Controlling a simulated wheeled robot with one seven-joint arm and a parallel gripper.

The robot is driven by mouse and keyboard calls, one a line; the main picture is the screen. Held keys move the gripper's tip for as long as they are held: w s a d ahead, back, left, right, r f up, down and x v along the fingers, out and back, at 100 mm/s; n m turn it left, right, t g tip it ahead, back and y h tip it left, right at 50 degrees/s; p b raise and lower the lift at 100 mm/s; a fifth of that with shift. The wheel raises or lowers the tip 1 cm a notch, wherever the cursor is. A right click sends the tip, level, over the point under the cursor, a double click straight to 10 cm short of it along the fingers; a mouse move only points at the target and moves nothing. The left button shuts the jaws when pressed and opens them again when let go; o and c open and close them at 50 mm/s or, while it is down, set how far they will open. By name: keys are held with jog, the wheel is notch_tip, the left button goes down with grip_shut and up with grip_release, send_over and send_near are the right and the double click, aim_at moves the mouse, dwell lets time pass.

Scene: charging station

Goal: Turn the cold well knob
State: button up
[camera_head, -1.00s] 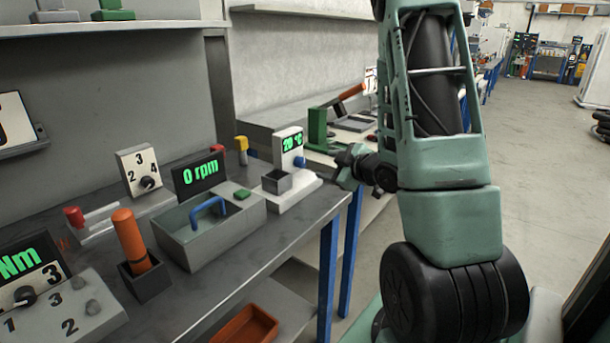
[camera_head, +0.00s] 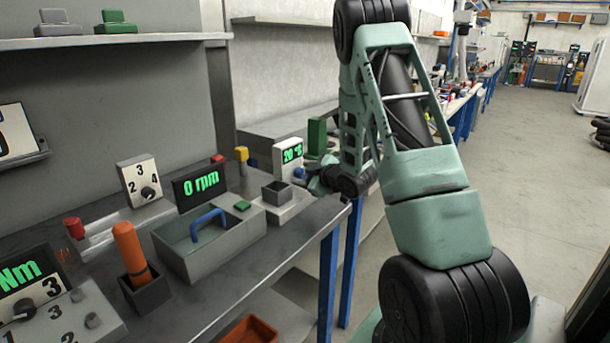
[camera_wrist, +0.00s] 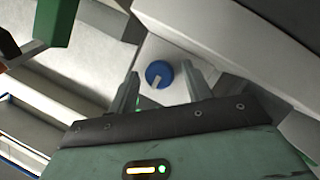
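The cold well is a white unit (camera_head: 289,153) with a green "20 °C" display and a grey square cup (camera_head: 276,193) in front. Its blue knob (camera_wrist: 159,76) has a pale pointer mark and shows between my fingers in the wrist view. In the head view the knob (camera_head: 299,172) is a small blue spot on the unit's right side. My gripper (camera_wrist: 160,68) is open, with one finger on each side of the knob and a visible gap to each. In the head view my gripper (camera_head: 317,181) is close to the unit's right side, partly hidden by my arm.
The bench's right edge is near my arm; the floor aisle to the right is clear.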

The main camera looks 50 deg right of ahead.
jog(key=c, duration=0.8)
jog(key=shift+r+p, duration=0.1)
jog(key=shift+p, duration=0.2)
jog(key=m+p, duration=0.1)
jog(key=p, duration=0.1)
jog(key=m+y+p, duration=0.1)
jog(key=shift+d+r+m+g+y+p, duration=0.15)
jog(key=shift+r+m+g+y+p, duration=0.05)
jog(key=shift+m+g+y+p, duration=0.15)
jog(key=m+y+p, duration=0.2)
jog(key=m+p, duration=0.1)
jog(key=p, duration=0.2)
jog(key=shift+d, duration=0.15)
jog(key=m+y+p, duration=0.1)
jog(key=m+p, duration=0.1)
jog(key=m+y+p, duration=0.1)
jog(key=y+p, duration=0.1)
jog(key=shift+d+f+m, duration=0.15)
jog(key=shift+m, duration=0.2)
jog(key=m+y, duration=0.1)
jog(key=m+y+p, duration=0.1)
jog(key=m, duration=0.1)
jog(key=shift+d+f, duration=0.15)
jog(key=shift+f, duration=0.1)
jog(key=shift+m, duration=0.4)
